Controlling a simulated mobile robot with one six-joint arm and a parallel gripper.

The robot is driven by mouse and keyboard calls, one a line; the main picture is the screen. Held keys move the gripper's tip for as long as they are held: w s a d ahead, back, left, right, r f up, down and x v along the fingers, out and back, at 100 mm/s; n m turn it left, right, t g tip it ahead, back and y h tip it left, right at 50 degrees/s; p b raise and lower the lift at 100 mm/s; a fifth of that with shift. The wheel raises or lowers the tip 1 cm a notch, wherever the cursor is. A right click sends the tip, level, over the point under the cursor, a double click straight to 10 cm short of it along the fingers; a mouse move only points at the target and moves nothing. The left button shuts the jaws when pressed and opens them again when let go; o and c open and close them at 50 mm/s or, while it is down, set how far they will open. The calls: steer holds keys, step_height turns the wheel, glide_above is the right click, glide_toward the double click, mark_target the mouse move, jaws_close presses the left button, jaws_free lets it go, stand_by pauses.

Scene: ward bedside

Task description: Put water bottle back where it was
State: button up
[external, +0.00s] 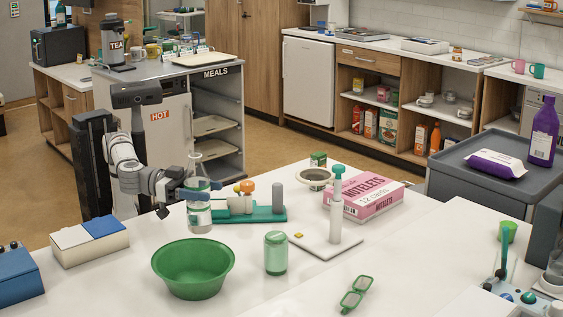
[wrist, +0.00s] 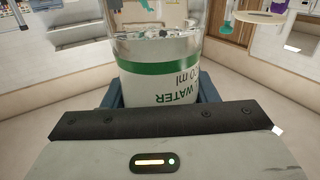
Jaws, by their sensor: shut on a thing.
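The water bottle (external: 199,216) is clear, with a narrow neck and a white label with green bands. It stands upright at the left part of the white table, behind the green bowl. My gripper (external: 190,190) reaches it from the left and is shut on its body. In the wrist view the bottle (wrist: 165,70) fills the middle between the blue fingers of my gripper (wrist: 160,92), with its WATER label upside down. I cannot tell whether its base touches the table.
A green bowl (external: 193,283) is in front of the bottle. A teal stand with pegs (external: 250,215) is close on its right. A blue and white box (external: 88,243) is left.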

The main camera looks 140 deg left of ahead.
steer(key=s+d+r+m+t+h+p, duration=0.1)
steer(key=s+d+r+h+p, duration=0.1)
steer(key=s+p, duration=1.05)
steer(key=s+f+b, duration=0.3)
steer(key=f+b, duration=0.2)
steer(key=f, duration=0.5)
steer(key=shift+f, duration=0.35)
steer(key=shift+d+f+b, duration=0.1)
steer(key=shift+f+b, duration=0.05)
steer(key=shift+b, duration=0.45)
steer(key=o, duration=1.2)
steer(key=shift+m, duration=0.3)
steer(key=shift+c, duration=0.2)
